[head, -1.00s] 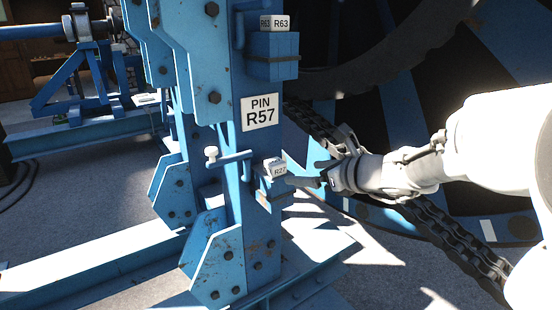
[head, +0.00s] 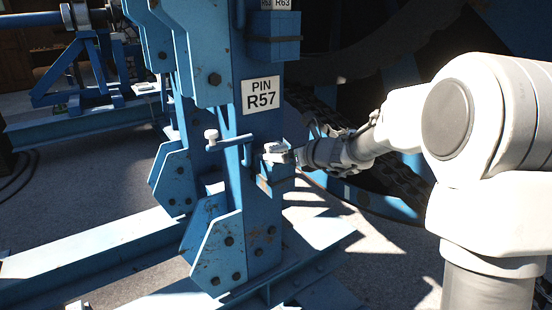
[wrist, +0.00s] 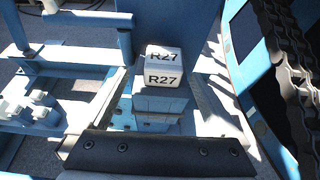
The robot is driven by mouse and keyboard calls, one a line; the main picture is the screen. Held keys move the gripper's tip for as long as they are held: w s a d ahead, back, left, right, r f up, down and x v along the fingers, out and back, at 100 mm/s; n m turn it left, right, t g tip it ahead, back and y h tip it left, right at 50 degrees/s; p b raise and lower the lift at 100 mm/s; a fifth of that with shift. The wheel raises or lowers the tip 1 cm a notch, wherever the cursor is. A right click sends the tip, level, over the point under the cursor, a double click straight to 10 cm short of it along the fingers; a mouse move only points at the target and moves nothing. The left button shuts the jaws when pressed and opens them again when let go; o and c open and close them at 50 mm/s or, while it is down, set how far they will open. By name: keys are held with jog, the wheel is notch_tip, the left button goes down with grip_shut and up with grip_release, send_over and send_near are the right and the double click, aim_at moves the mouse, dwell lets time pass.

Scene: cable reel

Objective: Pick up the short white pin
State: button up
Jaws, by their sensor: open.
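A short white block-headed pin marked R27 (head: 273,148) stands in a small blue holder (head: 277,182) low on the blue post. In the wrist view the R27 head (wrist: 163,68) lies between my two fingers, its label facing me. My gripper (head: 285,157) is open, reaching in from the right, with one finger on each side of the head. I cannot tell whether either finger touches it. The pin's lower part is hidden in the holder.
A sign reading PIN R57 (head: 262,95) is fixed to the post above the holder. A higher blue box (head: 274,40) carries white blocks marked R63. A dark chain and a large reel are behind my arm. Blue beams cross the floor at left.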

aim_at(276, 147)
jog(key=x, duration=0.5)
jog(key=shift+w+r, duration=0.2)
jog(key=shift+r, duration=0.05)
jog(key=shift+d, duration=0.1)
jog(key=shift+c, duration=0.3)
grip_shut()
jog(key=shift+r, duration=0.1)
